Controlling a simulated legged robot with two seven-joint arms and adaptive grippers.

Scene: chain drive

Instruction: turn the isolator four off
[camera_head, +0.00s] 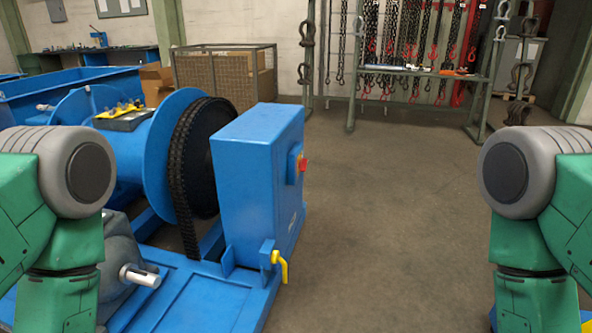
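A yellow lever (280,265) is mounted low on the cabinet's front right corner and bends downward. My green and grey arms come in at both lower sides, well apart from the cabinet's switch. Neither gripper shows in the view.
A chain and large sprocket (200,160) stand left of the cabinet on a blue base frame (215,300). A motor with a bare shaft (140,276) is at lower left. Open concrete floor (400,200) lies right of the cabinet. A chain rack (420,70) stands behind.

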